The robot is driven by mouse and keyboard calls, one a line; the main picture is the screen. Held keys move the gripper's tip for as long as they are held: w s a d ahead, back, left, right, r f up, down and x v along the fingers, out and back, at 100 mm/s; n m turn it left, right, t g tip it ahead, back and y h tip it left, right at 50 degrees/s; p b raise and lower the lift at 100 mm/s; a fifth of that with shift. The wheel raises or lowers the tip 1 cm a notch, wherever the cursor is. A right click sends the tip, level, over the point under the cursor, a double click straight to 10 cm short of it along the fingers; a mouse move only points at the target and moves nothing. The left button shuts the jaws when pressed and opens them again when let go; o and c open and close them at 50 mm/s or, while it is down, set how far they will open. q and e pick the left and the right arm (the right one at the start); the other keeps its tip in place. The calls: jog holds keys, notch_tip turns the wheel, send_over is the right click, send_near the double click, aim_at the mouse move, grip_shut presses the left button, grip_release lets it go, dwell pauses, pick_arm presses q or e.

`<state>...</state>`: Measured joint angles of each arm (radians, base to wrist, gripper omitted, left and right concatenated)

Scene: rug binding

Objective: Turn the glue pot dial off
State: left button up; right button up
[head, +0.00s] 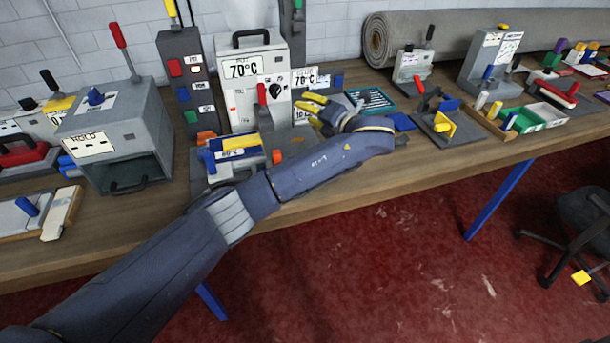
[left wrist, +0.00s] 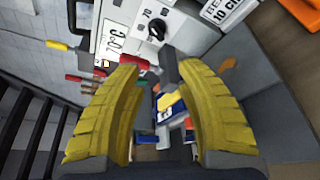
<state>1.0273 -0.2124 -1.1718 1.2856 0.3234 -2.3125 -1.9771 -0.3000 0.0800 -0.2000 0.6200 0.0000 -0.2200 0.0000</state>
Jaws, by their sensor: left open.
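The glue pot (head: 237,95) is a white box with a black top handle and a 70°C label, standing at the back of the bench in the head view. Its black round dial (head: 275,91) is on the front face. The dial also shows in the left wrist view (left wrist: 157,30), beyond my fingertips and near a "70" mark. My left gripper (head: 314,109) has yellow fingers and is in front and to the right of the pot. It is open and empty, with its fingers spread apart in the left wrist view (left wrist: 157,85). It appears clear of the dial.
A red-handled lever (head: 262,96) stands in front of the pot. A dark post with coloured buttons (head: 188,90) is at its left, and a grey box (head: 118,135) is further left. A teal tray (head: 371,101) lies right of my gripper. A rolled grey rug (head: 450,32) lies behind.

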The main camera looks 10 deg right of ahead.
pick_arm(q)
jog(key=s+a+f+m, duration=0.1)
jog(key=s+f+m, duration=0.2)
jog(key=s+a+f+m+t+h, duration=0.1)
jog(key=s+f+m, duration=0.2)
jog(key=s+f, duration=0.1)
jog(key=s+f+m, duration=0.2)
jog(key=s+f, duration=0.2)
jog(key=shift+s+a+m+t+h, duration=0.1)
jog(key=shift+a+m+t+h, duration=0.3)
jog(key=shift+s+a+f+m, duration=0.15)
jog(key=shift+s+f+m, duration=0.35)
jog(key=shift+s+f, duration=0.25)
jog(key=shift+r, duration=0.1)
